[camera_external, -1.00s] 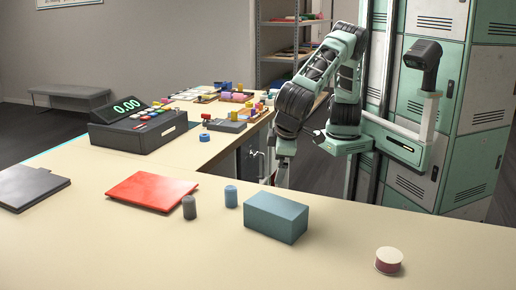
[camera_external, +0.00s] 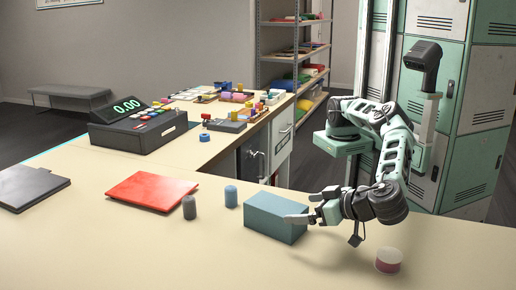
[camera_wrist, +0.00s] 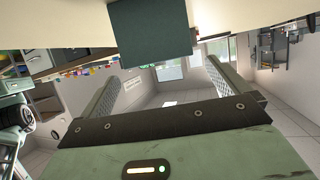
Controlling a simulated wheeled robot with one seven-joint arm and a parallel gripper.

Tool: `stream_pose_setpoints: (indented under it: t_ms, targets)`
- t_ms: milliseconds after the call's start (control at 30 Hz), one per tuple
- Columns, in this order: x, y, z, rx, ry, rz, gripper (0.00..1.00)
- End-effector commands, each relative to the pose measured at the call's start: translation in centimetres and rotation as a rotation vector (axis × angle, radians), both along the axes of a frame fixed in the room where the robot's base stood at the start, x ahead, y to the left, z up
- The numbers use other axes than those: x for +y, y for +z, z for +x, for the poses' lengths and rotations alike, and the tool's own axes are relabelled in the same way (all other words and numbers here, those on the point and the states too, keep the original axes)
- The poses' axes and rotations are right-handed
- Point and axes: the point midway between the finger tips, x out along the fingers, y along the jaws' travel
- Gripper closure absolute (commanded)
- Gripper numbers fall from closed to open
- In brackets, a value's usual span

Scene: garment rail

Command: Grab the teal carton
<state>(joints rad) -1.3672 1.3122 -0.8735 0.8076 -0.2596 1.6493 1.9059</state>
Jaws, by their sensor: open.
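The teal carton (camera_external: 272,216) is a box lying on the beige counter (camera_external: 150,245), near its far edge. In the wrist view the carton (camera_wrist: 150,28) shows as a dark teal block at the top centre, beyond the fingers. My gripper (camera_external: 304,213) is open, with its fingers pointing left at the carton's right end. One finger overlaps the carton's right edge in the external view; I cannot tell whether it touches. In the wrist view my gripper (camera_wrist: 165,85) has its two fingers wide apart, with nothing between them.
A white and dark red round tin (camera_external: 388,260) stands right of the carton, below my forearm. A blue cylinder (camera_external: 231,197) and a grey cylinder (camera_external: 189,207) stand to its left. A red folder (camera_external: 150,190) and a dark folder (camera_external: 30,187) lie further left.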

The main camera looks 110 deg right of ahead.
Motion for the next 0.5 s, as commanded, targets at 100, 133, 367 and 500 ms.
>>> stream_pose_setpoints:
  t_ms: [100, 133, 367, 500]
  targets:
    - [-0.7, -0.6, 0.4, 0.001, -0.003, -0.001, 0.00]
    - [-0.9, -0.6, 0.6, 0.001, -0.003, -0.001, 0.00]
    - [-3.2, -1.5, 1.9, 0.003, -0.004, -0.002, 0.00]
    - [-4.9, -2.4, 2.9, 0.003, -0.003, 0.000, 0.00]
